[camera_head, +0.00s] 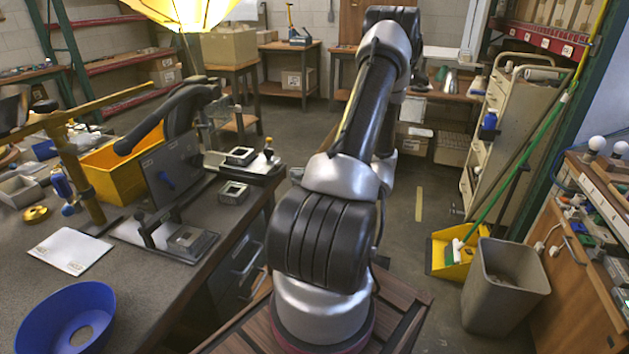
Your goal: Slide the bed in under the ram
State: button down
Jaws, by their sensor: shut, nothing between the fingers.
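A slide-like bed (251,170) lies at the right edge of the grey bench, with a small square metal frame on top and a brass-topped knob (268,154) at its right end. I take this for the bed, but cannot be sure. A low metal base (188,240) with a square block sits in front of the plate.
A blue bowl (73,318), a white card (70,250) and a yellow bin (118,163) are on the bench (140,295). A brass stand (82,185) rises at left. A grey waste bin (506,285) stands on the floor at right. The middle floor is clear.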

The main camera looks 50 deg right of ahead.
jog(key=shift+w+a+r, duration=0.15)
jog(key=shift+w+a, duration=0.15)
jog(key=shift+w, duration=0.4)
jog(key=shift+w, duration=0.1)
jog(key=x, duration=0.4)
jog(key=shift+a+r, duration=0.1)
jog(key=shift+r, duration=0.15)
